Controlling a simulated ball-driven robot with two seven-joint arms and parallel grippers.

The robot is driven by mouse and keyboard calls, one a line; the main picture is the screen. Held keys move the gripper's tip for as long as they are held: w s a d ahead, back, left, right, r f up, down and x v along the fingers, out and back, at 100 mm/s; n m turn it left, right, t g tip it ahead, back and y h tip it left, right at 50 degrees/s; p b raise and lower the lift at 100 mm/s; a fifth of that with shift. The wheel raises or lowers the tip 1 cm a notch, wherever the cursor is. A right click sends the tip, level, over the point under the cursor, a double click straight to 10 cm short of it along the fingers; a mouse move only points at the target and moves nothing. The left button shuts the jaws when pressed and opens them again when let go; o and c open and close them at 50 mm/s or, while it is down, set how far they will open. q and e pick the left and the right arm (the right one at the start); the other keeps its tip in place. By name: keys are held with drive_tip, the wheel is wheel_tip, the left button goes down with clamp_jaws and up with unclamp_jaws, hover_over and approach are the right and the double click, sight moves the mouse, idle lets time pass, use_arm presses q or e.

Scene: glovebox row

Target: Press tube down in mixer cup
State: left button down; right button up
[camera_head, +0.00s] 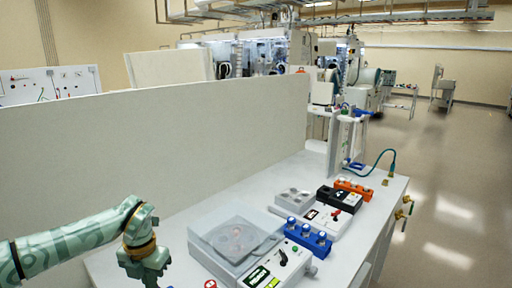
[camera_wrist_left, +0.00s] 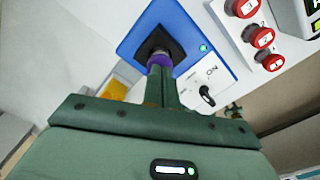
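In the left wrist view a purple-capped tube (camera_wrist_left: 159,60) stands at the fingertips, over the black square cup (camera_wrist_left: 154,44) of the mixer. The cup sits in the mixer's blue top (camera_wrist_left: 189,27). My left gripper (camera_wrist_left: 162,70) has its fingers close together at the purple cap and appears shut on it. The tube's lower part is hidden, so I cannot tell how deep it sits. In the head view my left gripper (camera_head: 148,272) points down at the bottom left; the tube and cup do not show there. My right gripper is not in view.
A clear-lidded device (camera_head: 237,240) stands right of my left gripper, with a blue block (camera_head: 307,238) beside it. A tall pale panel (camera_head: 190,145) runs behind the bench. In the wrist view a green light, a knob (camera_wrist_left: 207,95) and red numbered buttons (camera_wrist_left: 262,37) are near.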

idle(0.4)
use_arm(q)
wheel_tip(320, 180, up, 8)
drive_tip(key=p, duration=0.7)
